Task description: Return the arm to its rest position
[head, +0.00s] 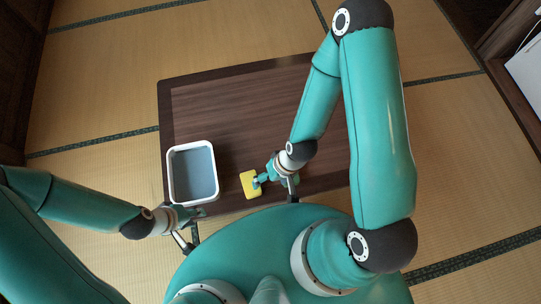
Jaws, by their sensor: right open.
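My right arm comes down from the upper right over the table. My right gripper (274,185) is open at the table's near side, just right of a small yellow block (248,186). One finger overlaps the block's right edge in the picture; I cannot tell whether they touch. My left gripper (191,238) is low at the left, by the table's near edge and below the white bin in the picture. I see nothing in it, but its finger opening is unclear.
A low dark wooden table (240,105) stands on the tatami floor (95,100). A white-rimmed bin (170,172) with a grey-blue inside stands at its near left. The table's far left is clear. Dark wooden furniture (505,75) lines the right side.

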